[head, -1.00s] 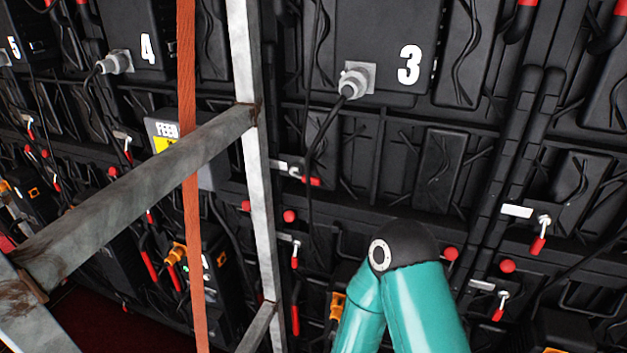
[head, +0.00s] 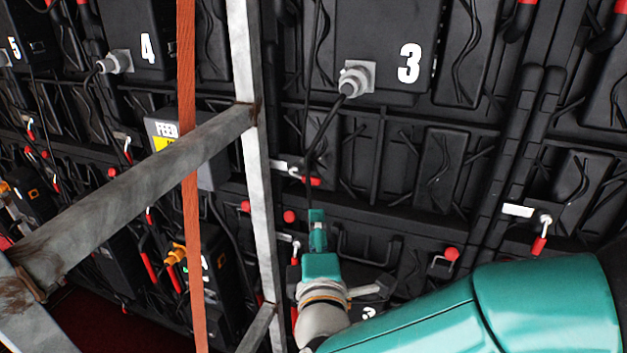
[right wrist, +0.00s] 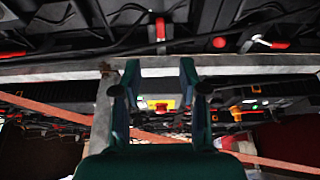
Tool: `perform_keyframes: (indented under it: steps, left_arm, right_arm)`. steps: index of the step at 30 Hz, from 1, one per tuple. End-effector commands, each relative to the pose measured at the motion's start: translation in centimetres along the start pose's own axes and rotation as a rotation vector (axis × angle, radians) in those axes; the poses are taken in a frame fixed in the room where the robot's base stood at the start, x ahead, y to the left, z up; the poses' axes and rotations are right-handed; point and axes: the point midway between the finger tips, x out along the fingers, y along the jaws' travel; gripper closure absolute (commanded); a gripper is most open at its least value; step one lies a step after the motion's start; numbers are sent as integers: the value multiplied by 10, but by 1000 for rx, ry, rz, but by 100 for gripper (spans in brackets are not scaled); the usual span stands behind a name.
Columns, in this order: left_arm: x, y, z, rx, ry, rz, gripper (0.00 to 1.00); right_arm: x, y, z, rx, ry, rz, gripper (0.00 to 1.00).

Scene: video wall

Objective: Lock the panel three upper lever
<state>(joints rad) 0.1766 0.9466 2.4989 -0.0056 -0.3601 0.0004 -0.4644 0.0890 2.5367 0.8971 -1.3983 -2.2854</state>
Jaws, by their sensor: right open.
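Panel three (head: 385,50) bears a white 3 and a grey cable connector (head: 354,80) in the head view. Its upper lever (head: 312,181) lies below the connector, with a silver latch and a red handle sticking out sideways to the right. My right gripper (head: 317,228) is just below this lever, apart from it in the picture. In the right wrist view the right gripper (right wrist: 160,78) is open, with nothing between its fingers. That view also shows two red-handled levers near the top; I cannot tell which one is the upper lever. My left gripper is out of view.
A grey metal frame (head: 150,180) and an orange strap (head: 190,240) stand left of my right gripper. A black cable hangs close to the upper lever. Another red lever (head: 540,245) hangs down at right. Red knobs (head: 289,216) stick out below the panel.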

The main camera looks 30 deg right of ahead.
Motion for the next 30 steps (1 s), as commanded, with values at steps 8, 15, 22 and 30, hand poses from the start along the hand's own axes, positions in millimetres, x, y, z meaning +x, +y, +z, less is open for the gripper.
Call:
perform_keyframes:
  steps: [8,15,22,30]
  left_arm:
    - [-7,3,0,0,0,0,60]
    - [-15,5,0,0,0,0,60]
    - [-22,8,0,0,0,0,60]
    - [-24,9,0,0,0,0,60]
  right_arm:
    - [46,-1,1,-1,-5,-3,57]
    - [99,0,0,-1,-2,-4,57]
    - [140,-1,-1,-1,1,-3,57]
    - [161,-1,-1,1,3,-2,57]
